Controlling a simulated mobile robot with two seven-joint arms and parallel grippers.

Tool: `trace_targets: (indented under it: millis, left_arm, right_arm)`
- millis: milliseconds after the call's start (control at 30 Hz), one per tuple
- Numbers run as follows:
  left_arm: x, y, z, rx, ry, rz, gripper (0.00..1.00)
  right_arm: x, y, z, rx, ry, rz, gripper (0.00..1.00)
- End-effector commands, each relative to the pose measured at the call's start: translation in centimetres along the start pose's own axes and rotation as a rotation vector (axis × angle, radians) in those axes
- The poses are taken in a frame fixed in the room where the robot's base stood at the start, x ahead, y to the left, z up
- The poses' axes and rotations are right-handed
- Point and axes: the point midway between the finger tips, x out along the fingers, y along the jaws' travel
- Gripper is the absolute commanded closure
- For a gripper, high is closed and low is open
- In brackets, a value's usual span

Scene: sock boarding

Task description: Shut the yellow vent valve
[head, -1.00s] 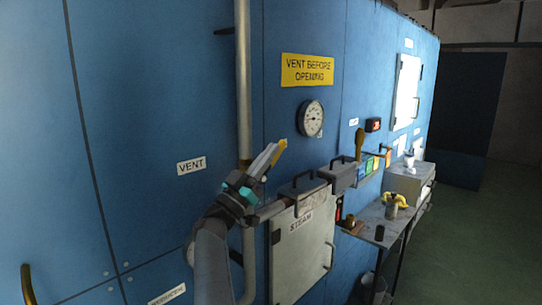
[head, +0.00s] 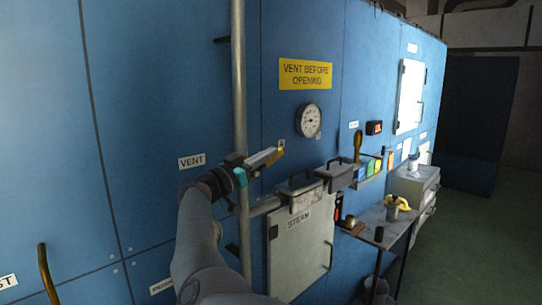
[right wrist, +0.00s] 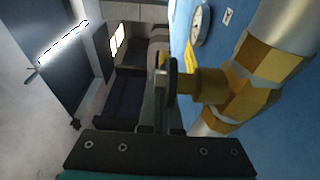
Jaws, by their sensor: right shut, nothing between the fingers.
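The yellow vent valve lever (head: 276,157) shows as a short yellow tip just past the fingers of my right gripper (head: 268,156), beside the vertical steel pipe (head: 239,90) and right of the VENT label (head: 192,162). The gripper is shut and empty, its fingers pointing right along the wall. It hides most of the lever and valve. In the right wrist view, a brass valve body (right wrist: 250,85) sits on the pipe, and its stem reaches close to the shut fingers (right wrist: 165,70). I cannot tell whether they touch. My left gripper is out of view.
A round gauge (head: 309,120) and a yellow warning sign (head: 306,73) are on the blue wall to the right. Below are the STEAM box (head: 300,250) and black-handled boxes (head: 338,173). A small table (head: 388,225) stands farther right.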

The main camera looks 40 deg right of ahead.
Motion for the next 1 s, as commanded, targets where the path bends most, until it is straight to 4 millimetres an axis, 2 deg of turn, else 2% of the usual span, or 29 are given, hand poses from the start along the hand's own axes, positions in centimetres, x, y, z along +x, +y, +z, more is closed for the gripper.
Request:
trace_targets:
  millis: [200, 1000]
  left_arm:
    - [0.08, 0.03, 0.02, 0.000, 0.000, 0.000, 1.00]
    - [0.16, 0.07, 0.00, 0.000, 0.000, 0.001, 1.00]
  right_arm:
    - [0.29, -0.57, 0.43, 0.000, 0.001, 0.000, 1.00]
    - [0.53, -0.79, 0.96, 0.001, 0.002, 0.001, 1.00]
